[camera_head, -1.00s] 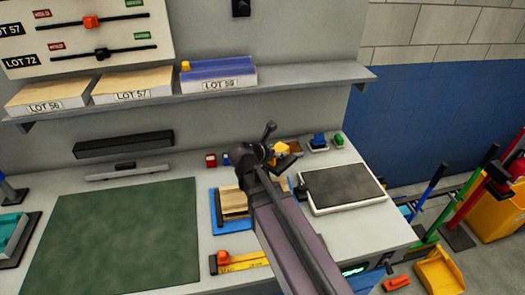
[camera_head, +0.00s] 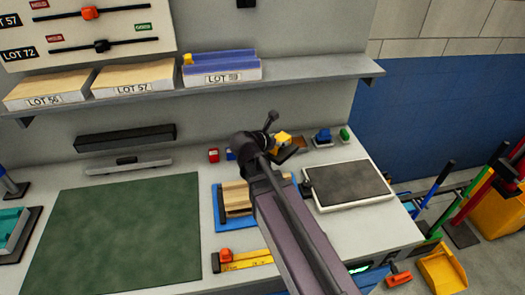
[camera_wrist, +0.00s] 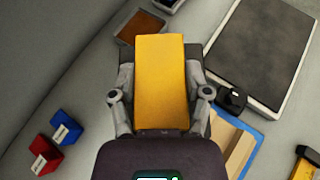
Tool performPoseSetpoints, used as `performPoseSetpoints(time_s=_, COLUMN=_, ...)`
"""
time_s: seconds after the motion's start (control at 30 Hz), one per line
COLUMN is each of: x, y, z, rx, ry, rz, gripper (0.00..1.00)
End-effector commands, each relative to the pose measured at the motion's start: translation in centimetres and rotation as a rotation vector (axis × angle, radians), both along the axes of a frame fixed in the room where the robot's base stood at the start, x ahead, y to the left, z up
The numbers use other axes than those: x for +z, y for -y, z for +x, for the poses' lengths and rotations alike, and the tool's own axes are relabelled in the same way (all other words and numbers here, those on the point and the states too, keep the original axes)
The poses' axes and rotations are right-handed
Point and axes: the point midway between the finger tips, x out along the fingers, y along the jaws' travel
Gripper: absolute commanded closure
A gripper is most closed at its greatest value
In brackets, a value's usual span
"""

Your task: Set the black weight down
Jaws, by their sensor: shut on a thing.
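My gripper (camera_wrist: 160,85) is shut on a yellow block (camera_wrist: 160,82), which stands between its two fingers in the wrist view. In the head view the yellow block (camera_head: 283,138) shows at the end of my arm, over the back of the bench, left of the dark-topped plate. I see no black weight in my gripper. A small black piece (camera_wrist: 232,99) sits at the near edge of the dark-topped plate (camera_wrist: 262,45); I cannot tell whether it is the weight. Whether the block touches the bench is not clear.
The dark-topped plate (camera_head: 345,184) lies right of my arm. A blue tray with wood pieces (camera_head: 236,198) lies left of it. Small red (camera_wrist: 45,155) and blue (camera_wrist: 65,127) blocks stand near the wall. A brown pad (camera_wrist: 140,25) lies behind. The green mat (camera_head: 110,230) is clear.

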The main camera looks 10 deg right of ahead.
Motion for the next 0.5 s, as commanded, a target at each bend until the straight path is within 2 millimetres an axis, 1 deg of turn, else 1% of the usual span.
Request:
performPoseSetpoints(time_s=0.27, x=0.0, y=0.1, z=0.4, rx=-0.006, ry=0.001, rz=-0.004, gripper=0.98)
performPoseSetpoints(time_s=0.37, x=-0.1, y=0.0, z=1.1, rx=-0.015, ry=0.001, rz=-0.003, gripper=0.98)
performPoseSetpoints(time_s=0.5, x=-0.3, y=-0.3, z=2.6, rx=-0.034, ry=0.000, rz=-0.003, gripper=0.98)
